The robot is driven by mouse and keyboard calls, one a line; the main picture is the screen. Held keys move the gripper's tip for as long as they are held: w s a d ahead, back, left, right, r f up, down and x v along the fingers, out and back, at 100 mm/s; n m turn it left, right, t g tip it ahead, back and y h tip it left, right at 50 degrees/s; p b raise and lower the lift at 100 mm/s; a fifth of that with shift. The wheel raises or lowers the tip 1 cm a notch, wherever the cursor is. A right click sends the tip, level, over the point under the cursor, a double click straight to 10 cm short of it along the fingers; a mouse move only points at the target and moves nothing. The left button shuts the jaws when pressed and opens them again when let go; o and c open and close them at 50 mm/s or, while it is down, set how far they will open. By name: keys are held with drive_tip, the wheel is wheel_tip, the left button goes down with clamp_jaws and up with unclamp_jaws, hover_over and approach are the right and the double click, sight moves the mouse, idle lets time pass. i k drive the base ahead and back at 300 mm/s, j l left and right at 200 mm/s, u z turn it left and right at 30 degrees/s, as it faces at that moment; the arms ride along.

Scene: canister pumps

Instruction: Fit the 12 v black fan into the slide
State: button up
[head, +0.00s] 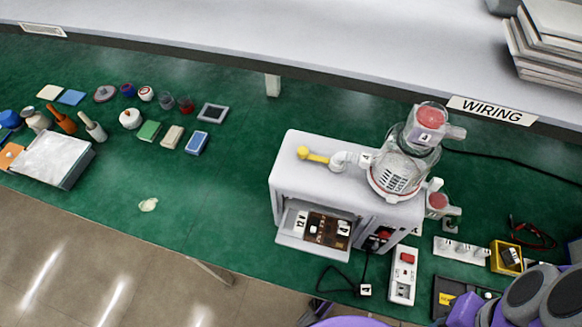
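The slide (288,240) is a white drawer pulled out at the lower front of a white pump housing (345,160). It bears a "12 V" label at its left and holds a brown board with small parts. I cannot make out a fan in it. A small black part (511,256) sits in a yellow tray (497,262) at the right; I cannot tell whether it is the fan. A dark tray (440,297) with a yellow "NEW" label stands at the bottom right, partly hidden by my purple and grey arm. My gripper's fingers are not in view.
A clear canister (397,172) stands on the housing. A white switch strip (403,275), a socket strip (462,250) and loose cables lie right of the slide. Several small items and a white-topped box (50,158) lie at the left. The green table (215,210) is mostly clear between.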

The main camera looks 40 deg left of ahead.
sight(293, 227)
drive_tip(key=u, duration=1.9)
drive_tip(key=z, duration=2.65)
drive_tip(key=i+l+u, duration=0.35)
drive_tip(key=l, duration=0.2)
drive_tip(key=l+u, duration=0.15)
drive_tip(key=i+l, duration=0.05)
drive_tip(key=l, duration=0.05)
